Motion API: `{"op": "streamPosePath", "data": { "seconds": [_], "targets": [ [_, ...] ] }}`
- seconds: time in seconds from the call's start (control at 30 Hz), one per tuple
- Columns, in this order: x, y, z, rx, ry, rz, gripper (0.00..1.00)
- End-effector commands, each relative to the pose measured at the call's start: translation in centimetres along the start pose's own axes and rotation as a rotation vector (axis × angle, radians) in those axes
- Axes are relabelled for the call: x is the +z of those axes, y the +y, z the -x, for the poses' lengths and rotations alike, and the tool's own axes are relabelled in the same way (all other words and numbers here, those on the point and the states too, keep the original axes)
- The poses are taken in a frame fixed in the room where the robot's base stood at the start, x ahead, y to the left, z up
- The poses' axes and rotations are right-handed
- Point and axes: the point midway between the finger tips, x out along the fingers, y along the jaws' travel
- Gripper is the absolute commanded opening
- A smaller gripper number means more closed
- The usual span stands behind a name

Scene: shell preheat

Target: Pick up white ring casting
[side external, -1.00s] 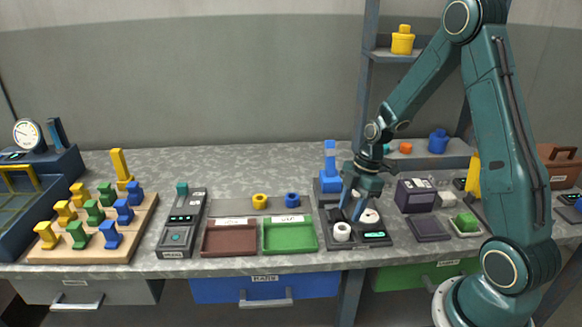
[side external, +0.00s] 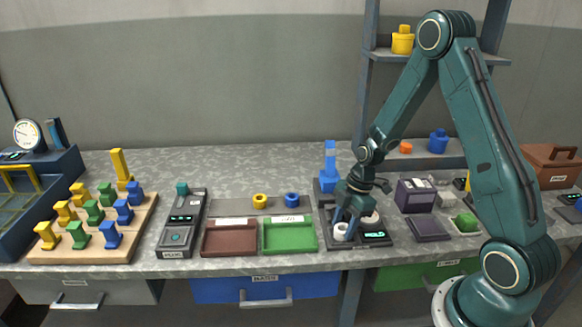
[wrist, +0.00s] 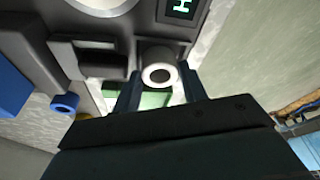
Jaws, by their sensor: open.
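A white ring casting (side external: 340,236) stands at the front left of the dark heater station (side external: 360,243). My gripper (side external: 346,218) is low over it and open, with its blue fingers pointing down. In the wrist view the white ring (wrist: 158,53), with a dark hole, shows between the two fingers of my gripper (wrist: 160,72). I cannot tell whether the fingers touch it.
A blue post (side external: 330,170) rises at the back left of the station. The green tray (side external: 289,248) and brown tray (side external: 228,251) lie to the left. A dark purple box (side external: 415,196) stands to the right. A blue ring (side external: 292,199) and a yellow ring (side external: 260,200) sit behind the trays.

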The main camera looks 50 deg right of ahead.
Motion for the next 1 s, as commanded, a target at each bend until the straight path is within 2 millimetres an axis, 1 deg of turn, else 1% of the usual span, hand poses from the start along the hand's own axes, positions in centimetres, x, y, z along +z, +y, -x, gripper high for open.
{"op": "streamPosePath", "data": {
  "seconds": [0.43, 0.47, 0.5, 0.57, 0.6, 1.0],
  "targets": [
    [0.0, 0.0, 0.01, 0.0, 0.0, 0.0, 0.42],
    [0.0, 0.0, 0.01, 0.0, 0.0, 0.0, 0.4],
    [0.0, 0.0, 0.01, 0.0, 0.0, 0.0, 0.33],
    [0.0, 0.0, 0.02, 0.0, 0.0, 0.0, 0.21],
    [0.0, 0.0, 0.02, 0.0, 0.0, 0.0, 0.13],
    [-0.06, 0.03, 0.25, 0.0, 0.0, 0.0, 0.13]
  ]
}}
